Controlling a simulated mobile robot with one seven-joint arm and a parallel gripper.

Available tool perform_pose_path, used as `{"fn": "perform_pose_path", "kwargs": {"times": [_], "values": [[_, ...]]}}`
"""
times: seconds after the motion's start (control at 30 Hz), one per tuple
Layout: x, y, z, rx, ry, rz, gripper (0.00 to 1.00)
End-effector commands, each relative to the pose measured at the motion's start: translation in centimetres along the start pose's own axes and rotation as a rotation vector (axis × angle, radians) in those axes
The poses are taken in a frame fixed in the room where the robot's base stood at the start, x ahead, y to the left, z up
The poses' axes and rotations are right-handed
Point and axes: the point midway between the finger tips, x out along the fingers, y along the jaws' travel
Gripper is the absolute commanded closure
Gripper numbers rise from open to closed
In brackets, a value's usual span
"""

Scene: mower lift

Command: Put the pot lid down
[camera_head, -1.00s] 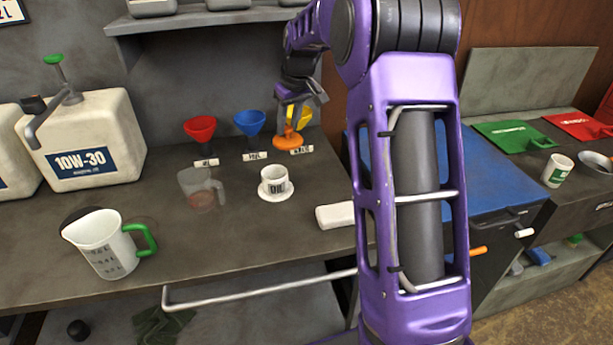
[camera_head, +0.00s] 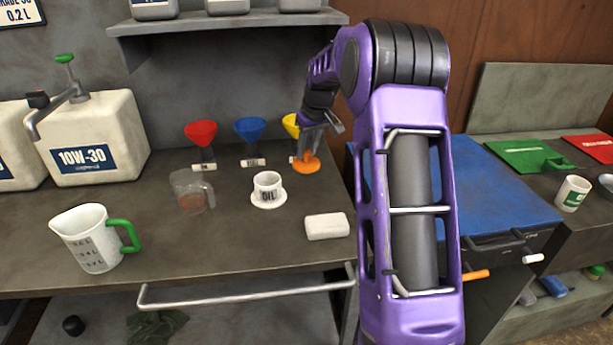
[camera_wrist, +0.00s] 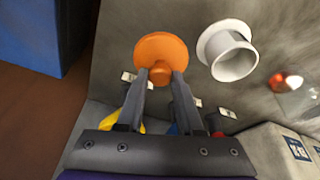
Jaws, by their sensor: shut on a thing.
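The orange pot lid (camera_head: 306,165) is a flat disc with a knob, over the back right of the workbench. My gripper (camera_head: 312,148) is shut on its knob. In the wrist view, the lid (camera_wrist: 160,50) shows beyond my fingertips (camera_wrist: 160,76), with the knob between them. I cannot tell whether the lid touches the bench. The white OIL pot (camera_head: 268,184) stands upright and open on a white saucer, left of and nearer than the lid. It also shows in the wrist view (camera_wrist: 233,55), beside the lid.
Red (camera_head: 201,133), blue (camera_head: 250,130) and yellow (camera_head: 291,124) funnels stand along the back wall, the yellow close behind my gripper. A clear jug (camera_head: 191,192) is left of the pot. Bare bench lies between lid and block.

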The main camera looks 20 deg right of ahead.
Motion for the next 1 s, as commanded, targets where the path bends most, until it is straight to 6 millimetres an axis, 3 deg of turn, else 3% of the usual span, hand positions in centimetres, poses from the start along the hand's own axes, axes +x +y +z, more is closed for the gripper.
{"fn": "perform_pose_path", "kwargs": {"times": [0.27, 0.5, 0.9, 0.93, 1.0], "values": [[2.5, 0.0, 0.8, 0.000, 0.000, 0.000, 1.00], [6.0, 0.0, 1.9, -0.001, 0.000, 0.000, 1.00], [6.6, 0.0, 2.0, -0.001, 0.001, 0.001, 1.00], [6.4, 0.0, 2.0, -0.001, 0.001, 0.001, 0.59], [6.4, 0.0, 2.0, -0.001, 0.001, 0.001, 0.47]]}}
